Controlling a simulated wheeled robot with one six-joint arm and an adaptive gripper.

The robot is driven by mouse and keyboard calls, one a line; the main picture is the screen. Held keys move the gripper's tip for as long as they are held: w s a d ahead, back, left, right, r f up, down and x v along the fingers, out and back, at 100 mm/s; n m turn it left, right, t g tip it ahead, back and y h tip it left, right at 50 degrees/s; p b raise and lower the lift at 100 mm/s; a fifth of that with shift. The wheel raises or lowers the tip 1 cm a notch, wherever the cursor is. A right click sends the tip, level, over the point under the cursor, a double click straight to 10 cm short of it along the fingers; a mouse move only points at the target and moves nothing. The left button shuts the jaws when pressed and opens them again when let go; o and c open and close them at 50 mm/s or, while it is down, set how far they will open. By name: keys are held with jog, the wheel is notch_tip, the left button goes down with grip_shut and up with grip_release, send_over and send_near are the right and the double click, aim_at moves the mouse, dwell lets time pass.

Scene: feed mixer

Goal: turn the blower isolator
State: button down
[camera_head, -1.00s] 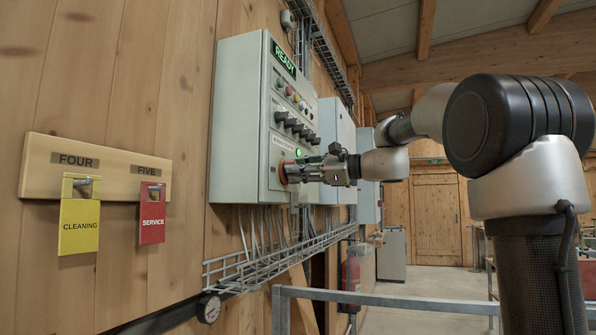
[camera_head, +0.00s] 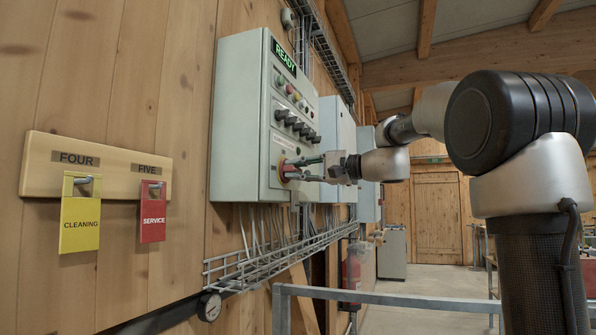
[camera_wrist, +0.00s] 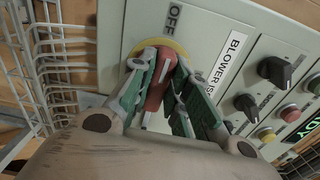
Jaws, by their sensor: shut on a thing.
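The blower isolator has a red handle (camera_wrist: 160,80) on a yellow disc (camera_wrist: 150,48), seen in the wrist view. My gripper (camera_wrist: 158,82) is around the handle, with one green-padded finger on each side of it. "OFF" stands on the panel above the disc, and a "BLOWER ISO…" label (camera_wrist: 228,62) is to its right, partly hidden. In the head view my gripper (camera_head: 296,169) reaches the lower front of the grey cabinet (camera_head: 240,120), at the red part of the isolator (camera_head: 286,167). The handle's tip and exact angle are partly hidden.
Several black knobs (camera_head: 295,122) and coloured buttons sit above the isolator, below a "READY" display (camera_head: 283,57). A wire cable tray (camera_head: 280,250) runs below the cabinet. A metal railing (camera_head: 400,301) crosses the front. Yellow (camera_head: 80,222) and red (camera_head: 152,215) tags hang at left.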

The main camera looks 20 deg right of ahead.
jog(key=shift+f+n, duration=0.1)
jog(key=shift+n, duration=0.3)
jog(key=c, duration=1.4)
grip_release()
jog(key=shift+o, duration=0.2)
jog(key=v, duration=1.2)
jog(key=shift+d, duration=0.1)
